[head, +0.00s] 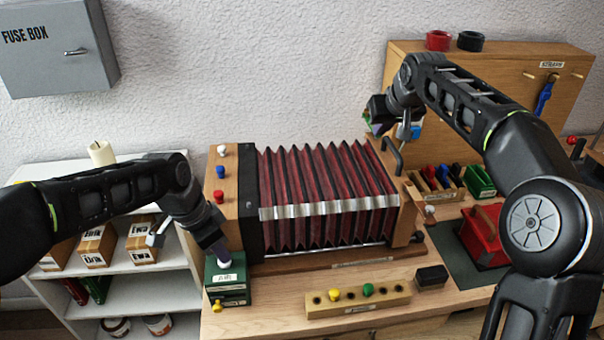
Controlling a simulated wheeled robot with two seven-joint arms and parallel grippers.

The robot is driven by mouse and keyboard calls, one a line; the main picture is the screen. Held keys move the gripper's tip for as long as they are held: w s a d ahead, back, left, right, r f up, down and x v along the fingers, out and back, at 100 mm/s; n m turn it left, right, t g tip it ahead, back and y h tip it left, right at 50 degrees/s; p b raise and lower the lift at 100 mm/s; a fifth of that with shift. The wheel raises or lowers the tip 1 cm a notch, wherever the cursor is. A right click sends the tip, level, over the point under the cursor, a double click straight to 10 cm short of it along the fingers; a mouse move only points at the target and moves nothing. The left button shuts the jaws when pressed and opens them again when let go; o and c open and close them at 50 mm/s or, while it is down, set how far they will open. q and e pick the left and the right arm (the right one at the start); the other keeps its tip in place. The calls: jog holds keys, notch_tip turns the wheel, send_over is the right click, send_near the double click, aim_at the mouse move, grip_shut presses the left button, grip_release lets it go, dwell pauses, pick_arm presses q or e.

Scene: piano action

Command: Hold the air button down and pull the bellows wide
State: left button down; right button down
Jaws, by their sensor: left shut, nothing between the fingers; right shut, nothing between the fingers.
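The bellows (325,180), with dark red and black pleats, stands between a wooden left end with white, blue and red buttons (220,172) and a wooden right end (405,213). A dark handle (397,155) is on the right end. My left gripper (219,258) is shut and points down at a labelled green box (236,272) by the front left of the bellows. I cannot tell whether it touches a button there; its tips hide that spot. My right gripper (374,120) is shut and empty, above and behind the handle, apart from it.
A wooden block with yellow and green pegs (358,300) and a black box (431,277) lie in front. To the right are a tool tray (436,187), a green box (479,181) and a red box (483,237). A wooden pegboard (497,85) stands behind. White shelves (150,292) are at left.

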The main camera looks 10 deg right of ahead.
pick_arm(q)
jog(key=d+p+v, duration=0.1)
jog(key=p+v, duration=0.4)
jog(key=v, duration=0.1)
jog(key=shift+w+r, duration=0.3)
jog(key=shift+r, duration=0.3)
jog(key=shift+d, duration=0.1)
dwell(0.4)
